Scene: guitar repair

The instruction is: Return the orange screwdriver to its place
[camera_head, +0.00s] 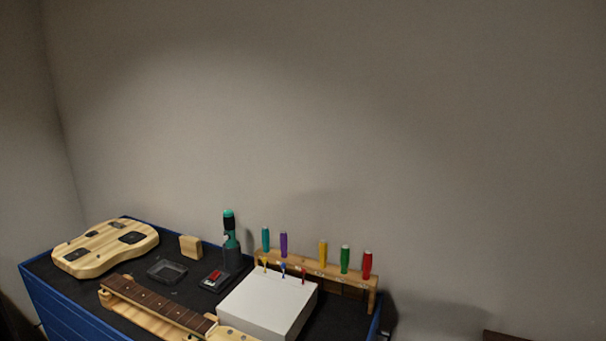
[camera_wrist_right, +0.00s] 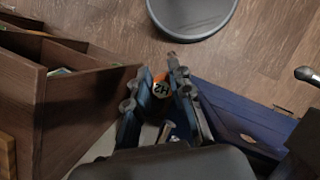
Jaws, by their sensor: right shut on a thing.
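In the right wrist view, my right gripper (camera_wrist_right: 160,76) is shut on the orange screwdriver (camera_wrist_right: 162,88). The orange end of its handle, with dark marking on it, faces the camera between the two fingers, and the rest is mostly hidden. In the head view, a wooden screwdriver rack (camera_head: 318,271) stands at the back right of the bench. It holds teal (camera_head: 265,238), purple (camera_head: 284,243), yellow (camera_head: 323,253), green (camera_head: 345,259) and red (camera_head: 367,264) screwdrivers. A wider gap lies between the purple and yellow ones. Neither gripper shows in the head view.
A white box (camera_head: 266,304) stands in front of the rack, beside a guitar neck (camera_head: 155,303). The wrist view shows brown wooden furniture (camera_wrist_right: 85,105), a blue cabinet (camera_wrist_right: 240,112) and a round grey object (camera_wrist_right: 190,14).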

